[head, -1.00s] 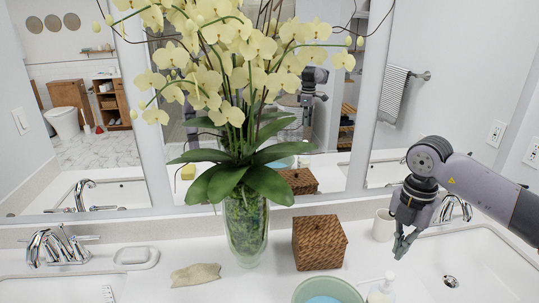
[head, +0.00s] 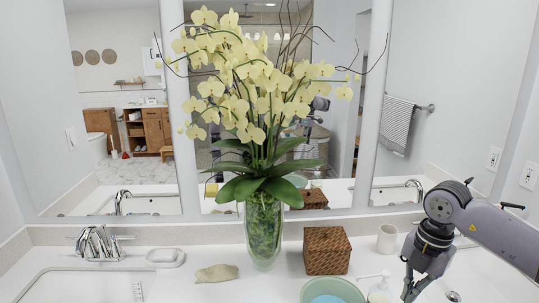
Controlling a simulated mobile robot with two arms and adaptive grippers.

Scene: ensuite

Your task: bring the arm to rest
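My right arm comes in from the right over the counter. Its gripper (head: 412,284) points down at the lower right, in front of the right-hand sink and just right of a white soap dispenser (head: 381,291). The fingers are small and seen from the side, so whether they are open or shut is unclear. I see no object held in them. My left gripper is not in view.
A glass vase (head: 263,232) of tall yellow orchids stands mid-counter. Near it are a wicker box (head: 326,250), a white cup (head: 387,239), a green bowl (head: 333,288), a folded cloth (head: 216,273) and a soap dish (head: 165,257). Mirrors stand behind; a faucet (head: 97,243) is left.

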